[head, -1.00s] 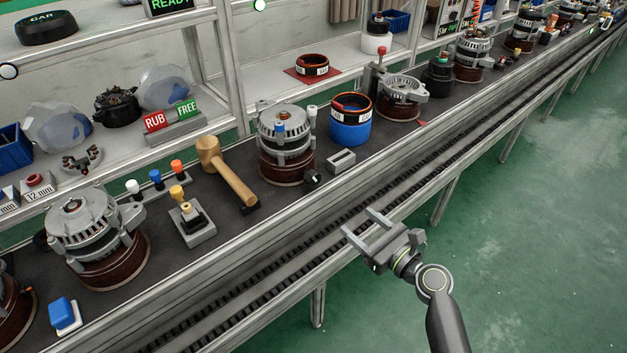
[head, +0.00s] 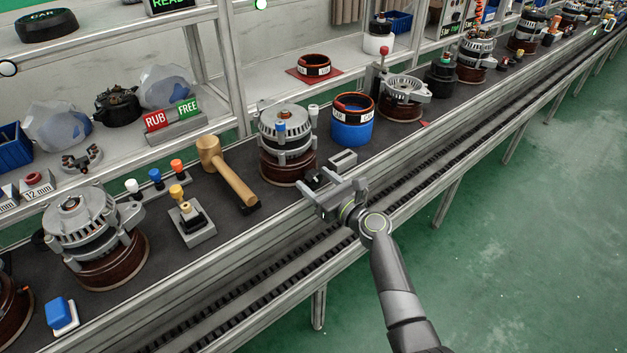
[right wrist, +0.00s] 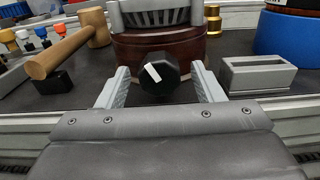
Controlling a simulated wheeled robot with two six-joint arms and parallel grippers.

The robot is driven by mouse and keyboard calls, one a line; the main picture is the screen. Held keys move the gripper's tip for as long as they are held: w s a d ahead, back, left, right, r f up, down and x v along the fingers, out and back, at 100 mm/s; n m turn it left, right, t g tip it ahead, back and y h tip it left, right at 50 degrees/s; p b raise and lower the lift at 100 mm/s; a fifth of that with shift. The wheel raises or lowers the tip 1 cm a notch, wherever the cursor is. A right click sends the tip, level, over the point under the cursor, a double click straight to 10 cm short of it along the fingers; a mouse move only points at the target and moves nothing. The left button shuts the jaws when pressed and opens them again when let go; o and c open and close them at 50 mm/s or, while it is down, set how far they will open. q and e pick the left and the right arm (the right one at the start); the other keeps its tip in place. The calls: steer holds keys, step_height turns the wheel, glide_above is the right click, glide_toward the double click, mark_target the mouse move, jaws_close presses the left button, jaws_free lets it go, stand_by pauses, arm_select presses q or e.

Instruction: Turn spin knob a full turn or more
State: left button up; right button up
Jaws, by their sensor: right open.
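The spin knob (right wrist: 160,74) is black with a white mark and sits at the front of the brown base of an alternator (head: 285,140). In the right wrist view it lies between the two finger tips, with a gap on both sides; its white mark tilts to the upper left. In the head view the knob is partly hidden by my gripper. My right gripper (right wrist: 162,88) is open around or just in front of the knob; I cannot tell how deep. It also shows in the head view (head: 310,200). My left gripper is not in view.
A wooden mallet (head: 228,175) lies left of the alternator. A grey slotted block (head: 343,160) and a blue pot (head: 351,132) stand to its right. The bench's metal front rail (head: 250,235) runs below my right gripper. Green floor in front is clear.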

steer(key=shift+x, duration=0.8)
steer(key=c, duration=1)
steer(key=shift+o, duration=0.2)
steer(key=shift+n, duration=0.3)
